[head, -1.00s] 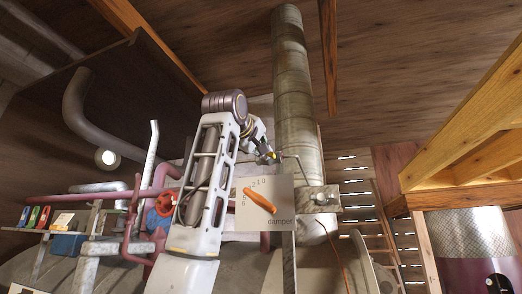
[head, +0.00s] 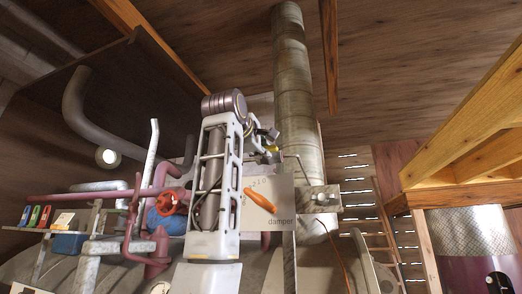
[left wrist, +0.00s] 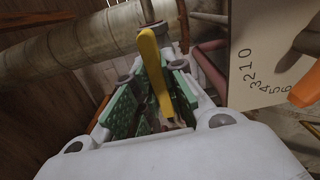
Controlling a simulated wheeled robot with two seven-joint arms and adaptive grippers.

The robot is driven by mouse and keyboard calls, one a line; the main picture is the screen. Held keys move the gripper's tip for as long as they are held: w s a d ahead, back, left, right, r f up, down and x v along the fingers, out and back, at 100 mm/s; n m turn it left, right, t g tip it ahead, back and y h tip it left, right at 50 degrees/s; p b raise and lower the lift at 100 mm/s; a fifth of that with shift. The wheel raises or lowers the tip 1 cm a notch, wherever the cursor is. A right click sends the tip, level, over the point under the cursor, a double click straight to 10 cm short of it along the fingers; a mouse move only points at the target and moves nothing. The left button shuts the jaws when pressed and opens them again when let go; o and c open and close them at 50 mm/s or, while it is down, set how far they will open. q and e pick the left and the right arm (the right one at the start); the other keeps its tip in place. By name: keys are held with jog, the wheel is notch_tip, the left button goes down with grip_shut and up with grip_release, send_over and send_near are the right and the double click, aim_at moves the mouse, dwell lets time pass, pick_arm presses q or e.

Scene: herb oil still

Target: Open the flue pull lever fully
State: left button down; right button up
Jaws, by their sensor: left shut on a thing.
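The yellow lever (left wrist: 152,62) stands between the green-padded fingers of my left gripper (left wrist: 151,78) in the left wrist view. The gripper is shut on it, and the lever's lower part runs down between the pads. In the head view my left gripper (head: 267,144) is small, beside the flue pipe (head: 297,100) and above the damper plate. A bit of the yellow lever (head: 272,149) shows there. The damper plate (head: 281,190) carries an orange pointer (head: 260,200) and a number scale, partly hidden by my arm. My right gripper is not in view.
A thin bent rod and a metal bracket (head: 320,199) sit just right of the plate, close to the flue pipe. A red valve wheel (head: 167,203) and pink pipes are left of my arm. A wooden ladder (head: 370,215) stands behind on the right.

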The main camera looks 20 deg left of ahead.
pick_arm(q)
jog(key=shift+w+f, duration=0.1)
jog(key=shift+f, duration=0.05)
jog(key=c, duration=1.5)
grip_release()
jog(key=shift+s+a, duration=0.15)
jog(key=shift+s, duration=2.9)
jog(key=shift+s+a, duration=0.1)
jog(key=shift+s, duration=2.95)
